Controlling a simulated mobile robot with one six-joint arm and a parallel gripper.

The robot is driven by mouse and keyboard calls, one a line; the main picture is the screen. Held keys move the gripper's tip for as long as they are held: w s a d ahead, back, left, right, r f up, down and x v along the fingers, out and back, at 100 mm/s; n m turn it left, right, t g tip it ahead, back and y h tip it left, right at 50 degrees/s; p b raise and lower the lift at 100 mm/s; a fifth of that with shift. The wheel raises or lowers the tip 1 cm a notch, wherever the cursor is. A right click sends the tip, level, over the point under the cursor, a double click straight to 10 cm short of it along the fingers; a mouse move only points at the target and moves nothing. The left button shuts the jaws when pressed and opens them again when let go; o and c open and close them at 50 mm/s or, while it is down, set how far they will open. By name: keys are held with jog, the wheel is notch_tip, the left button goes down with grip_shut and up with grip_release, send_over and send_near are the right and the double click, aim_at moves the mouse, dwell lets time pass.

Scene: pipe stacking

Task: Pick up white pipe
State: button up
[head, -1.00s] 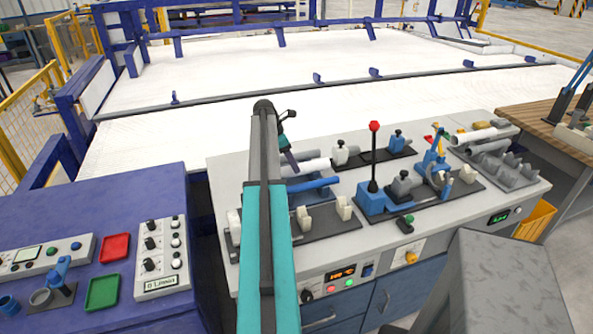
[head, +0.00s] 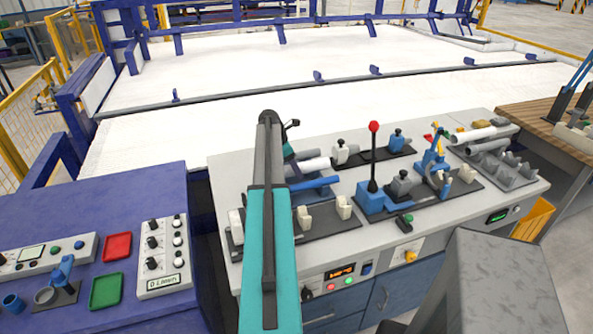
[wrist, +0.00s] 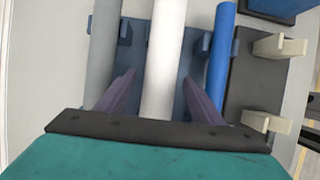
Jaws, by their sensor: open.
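The white pipe (wrist: 165,60) lies lengthwise in the middle of the wrist view, with a grey pipe (wrist: 103,50) to its left and a blue pipe (wrist: 222,55) to its right. My gripper (wrist: 160,77) is open, with one purple finger on each side of the white pipe. I cannot tell whether the fingers touch it. In the head view, part of the white pipe (head: 315,164) shows right of my arm, with the blue pipe (head: 314,183) nearer the camera.
The pipes rest on a blue holder (wrist: 205,45) on the grey workbench (head: 225,160). Cream blocks (wrist: 280,46) stand right of the blue pipe. A red-knobbed lever (head: 373,150) rises farther right. A purple table (head: 60,210) with a control box stands at left.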

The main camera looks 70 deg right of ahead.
jog(key=c, duration=1.2)
jog(key=shift+r, duration=0.1)
jog(key=shift+r+b, duration=1.35)
jog(key=shift+r, duration=3.6)
